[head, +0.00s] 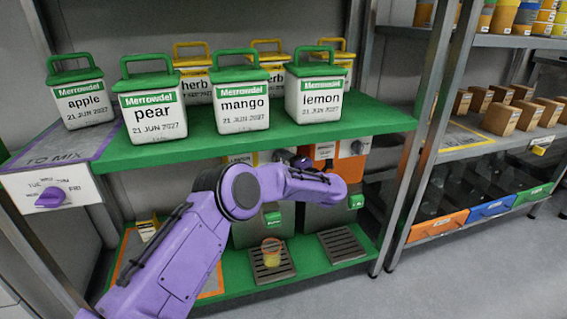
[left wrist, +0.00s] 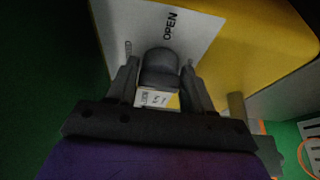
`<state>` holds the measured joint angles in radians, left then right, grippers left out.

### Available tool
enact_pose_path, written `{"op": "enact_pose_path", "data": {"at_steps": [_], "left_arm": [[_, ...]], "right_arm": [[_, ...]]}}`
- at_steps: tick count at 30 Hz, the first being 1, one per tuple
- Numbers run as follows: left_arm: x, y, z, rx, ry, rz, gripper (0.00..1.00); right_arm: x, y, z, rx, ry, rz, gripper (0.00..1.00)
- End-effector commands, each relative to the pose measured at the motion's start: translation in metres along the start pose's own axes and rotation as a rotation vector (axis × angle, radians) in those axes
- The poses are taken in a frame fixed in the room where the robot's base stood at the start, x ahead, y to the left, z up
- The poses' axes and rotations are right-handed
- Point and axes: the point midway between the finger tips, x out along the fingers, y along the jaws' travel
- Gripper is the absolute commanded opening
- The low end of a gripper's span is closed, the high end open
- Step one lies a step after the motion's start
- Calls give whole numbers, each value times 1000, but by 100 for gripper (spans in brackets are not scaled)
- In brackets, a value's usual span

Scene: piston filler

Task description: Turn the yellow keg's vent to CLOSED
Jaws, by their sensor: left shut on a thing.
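The yellow keg (left wrist: 235,45) fills the upper part of the left wrist view, with a white plate (left wrist: 145,22) on it. The word OPEN (left wrist: 170,25) shows on that plate, above a dark rounded vent knob (left wrist: 160,58). My left gripper (left wrist: 159,76) has one finger on each side of the knob and is shut on it. The knob's pointer direction is not clear. In the head view my purple left arm reaches to the lower shelf and hides the gripper and most of the keg. My right gripper is not in view.
Green-lidded tubs, including the mango tub (head: 243,108), stand on the green upper shelf (head: 385,118). An orange keg (head: 325,151) is at the right of the lower bay. A yellow cup (head: 271,252) stands on a drip grate. A second grate (head: 342,244) is empty.

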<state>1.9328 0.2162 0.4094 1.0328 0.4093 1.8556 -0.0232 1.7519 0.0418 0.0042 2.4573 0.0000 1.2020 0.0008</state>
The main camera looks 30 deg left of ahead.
Motion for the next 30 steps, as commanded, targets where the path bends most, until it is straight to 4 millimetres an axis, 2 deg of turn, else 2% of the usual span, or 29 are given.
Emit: {"op": "enact_pose_path", "data": {"at_steps": [14, 15, 16, 17, 26, 30], "left_arm": [[0, 1, 0, -13, -2, -4, 21], [0, 1, 0, -13, -2, -4, 58], [0, 1, 0, -13, -1, -4, 67], [0, 1, 0, -13, -1, -4, 72], [-2, 1, 0, -12, -1, -4, 72], [-23, 4, 1, -10, -4, -4, 72]], "right_arm": [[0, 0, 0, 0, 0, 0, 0], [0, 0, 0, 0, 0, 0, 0], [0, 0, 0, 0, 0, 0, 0], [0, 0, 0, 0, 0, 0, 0], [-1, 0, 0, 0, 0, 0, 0], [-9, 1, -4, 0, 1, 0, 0]]}}
